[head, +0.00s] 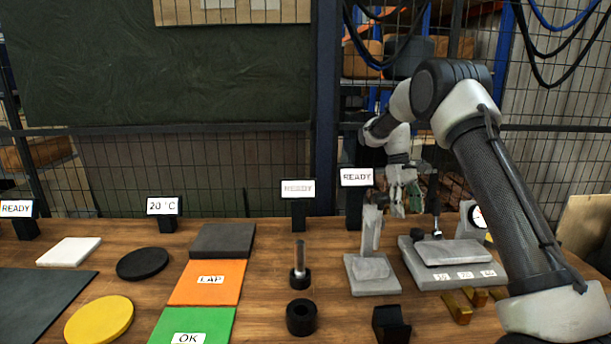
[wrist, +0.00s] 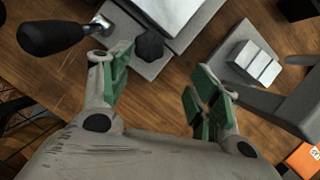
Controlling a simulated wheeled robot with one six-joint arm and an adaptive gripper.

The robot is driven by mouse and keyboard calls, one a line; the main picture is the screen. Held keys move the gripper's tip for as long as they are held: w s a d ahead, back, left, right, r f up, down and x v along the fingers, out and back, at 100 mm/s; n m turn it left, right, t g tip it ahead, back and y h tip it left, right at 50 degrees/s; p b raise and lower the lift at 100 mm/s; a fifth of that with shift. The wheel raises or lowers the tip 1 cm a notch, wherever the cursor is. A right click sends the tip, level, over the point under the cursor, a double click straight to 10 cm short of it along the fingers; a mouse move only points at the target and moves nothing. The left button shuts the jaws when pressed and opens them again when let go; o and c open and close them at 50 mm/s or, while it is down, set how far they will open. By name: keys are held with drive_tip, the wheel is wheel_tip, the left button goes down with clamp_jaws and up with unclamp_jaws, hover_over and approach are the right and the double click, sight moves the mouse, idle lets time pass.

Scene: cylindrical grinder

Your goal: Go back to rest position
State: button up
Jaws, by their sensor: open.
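My gripper (head: 405,196) is above the back right of the wooden table, beside the upright of a grey stand (head: 374,275). In the wrist view my gripper (wrist: 163,78) has its green-padded fingers spread apart, with nothing held between them. Below the fingers are bare wood and the corner of a grey fixture (wrist: 110,38) with a dark knob (wrist: 150,46). The fixture also shows in the head view (head: 440,278), to the right of the stand. My arm arches over from the right side. No rest position is marked in view.
A black-handled lever (wrist: 55,34) stands close to the left finger. A dial gauge (head: 476,215) and brass pieces (head: 456,307) are near the fixture. READY signs (head: 356,177) line the back; a mesh fence is behind. A metal pin (head: 299,262) stands mid-table.

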drive_tip(key=s+r+m+t, duration=0.1)
drive_tip(key=s+r, duration=0.4)
drive_tip(key=s, duration=0.8)
drive_tip(key=s+d+r+m+t+y, duration=0.1)
drive_tip(key=s+r+t, duration=0.3)
drive_tip(key=s, duration=1)
drive_tip(key=s+r+m+t+y, duration=0.1)
drive_tip(key=s+r+m+t, duration=0.1)
drive_tip(key=s+r, duration=0.6)
drive_tip(key=s+t, duration=0.1)
drive_tip(key=s, duration=0.4)
drive_tip(key=shift+s+d+m, duration=0.15)
drive_tip(key=shift+s+m, duration=0.25)
